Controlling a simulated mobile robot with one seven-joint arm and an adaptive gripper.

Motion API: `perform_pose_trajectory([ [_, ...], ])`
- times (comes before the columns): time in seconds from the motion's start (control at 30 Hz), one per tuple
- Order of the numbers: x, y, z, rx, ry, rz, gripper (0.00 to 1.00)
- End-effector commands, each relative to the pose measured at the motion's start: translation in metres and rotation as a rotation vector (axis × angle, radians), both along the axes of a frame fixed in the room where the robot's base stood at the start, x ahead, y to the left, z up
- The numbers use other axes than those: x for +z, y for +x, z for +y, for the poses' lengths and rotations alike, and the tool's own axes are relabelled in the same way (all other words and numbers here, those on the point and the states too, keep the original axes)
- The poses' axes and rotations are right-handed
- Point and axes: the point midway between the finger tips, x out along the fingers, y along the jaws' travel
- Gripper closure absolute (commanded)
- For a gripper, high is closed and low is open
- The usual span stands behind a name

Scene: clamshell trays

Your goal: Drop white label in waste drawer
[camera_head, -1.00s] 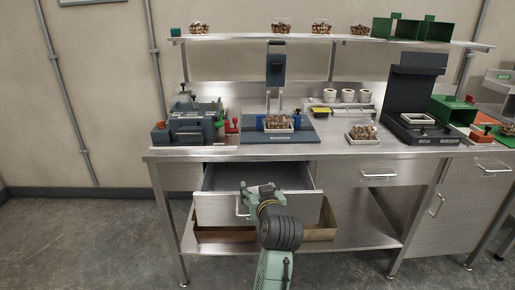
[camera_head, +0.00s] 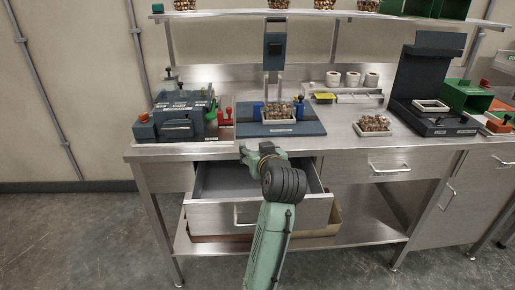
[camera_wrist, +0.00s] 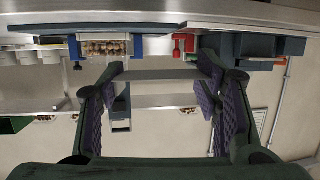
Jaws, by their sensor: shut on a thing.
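The waste drawer (camera_head: 210,217) is pulled open below the bench top, and part of its inside shows. My gripper (camera_head: 251,155) is above the back part of the drawer, near the bench's front edge. In the wrist view my gripper (camera_wrist: 162,75) has its padded fingers wide apart, shut on a thin, flat, greyish piece that spans between them. This piece appears to be the white label (camera_wrist: 162,75), seen nearly edge-on. In the head view the label is too small or hidden to make out. My arm hides part of the drawer front.
On the bench top (camera_head: 350,143) stand a dark machine (camera_head: 180,125), a blue-grey plate (camera_head: 250,130) with a filled tray (camera_head: 279,113), another filled tray (camera_head: 374,125) and a black stand (camera_head: 428,75). White rolls (camera_head: 353,79) stand behind. A brown box sits under the drawer.

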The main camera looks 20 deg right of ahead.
Motion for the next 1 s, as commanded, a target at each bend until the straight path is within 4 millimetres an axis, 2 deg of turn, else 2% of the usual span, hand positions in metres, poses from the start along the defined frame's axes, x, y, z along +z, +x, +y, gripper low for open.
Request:
perform_pose_trajectory([
  [0.03,-0.009,0.000,0.000,0.000,0.000,0.001,0.53],
  [0.7,-0.088,0.000,0.000,0.001,0.001,0.000,0.53],
  [1.0,-0.100,0.000,0.000,0.001,0.001,-0.001,0.53],
])
